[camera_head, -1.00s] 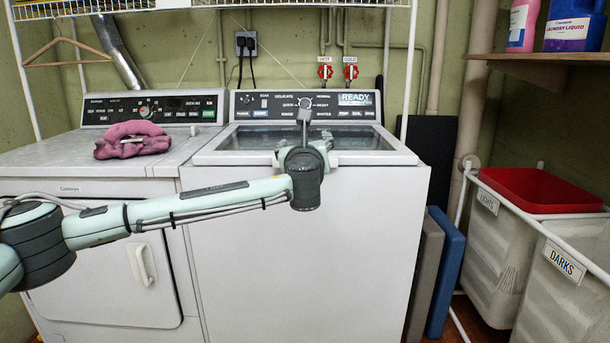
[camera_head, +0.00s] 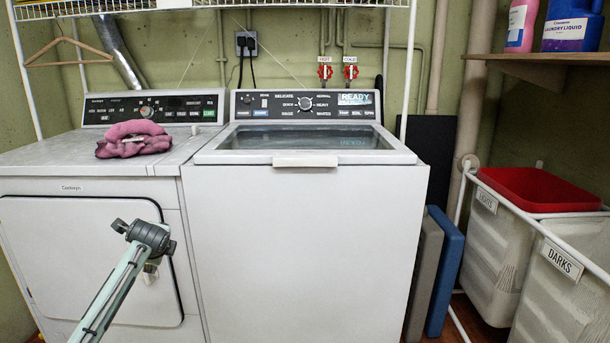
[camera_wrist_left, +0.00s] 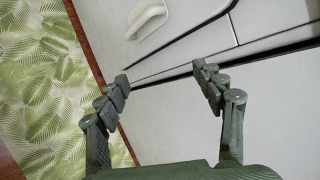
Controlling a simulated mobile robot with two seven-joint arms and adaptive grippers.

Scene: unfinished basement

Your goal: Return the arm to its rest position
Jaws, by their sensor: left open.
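My left arm (camera_head: 112,290) rises from the bottom left in the head view, in front of the dryer's door, with its dark joint (camera_head: 146,238) at the top. My right arm and gripper are not in view.
The washer (camera_head: 305,250) has its glass lid down. A pink cloth (camera_head: 133,140) lies on the dryer (camera_head: 55,160). Laundry bins (camera_head: 555,285) stand at the right. A leaf-patterned rug (camera_wrist_left: 45,95) shows in the wrist view. The washer's front is clear.

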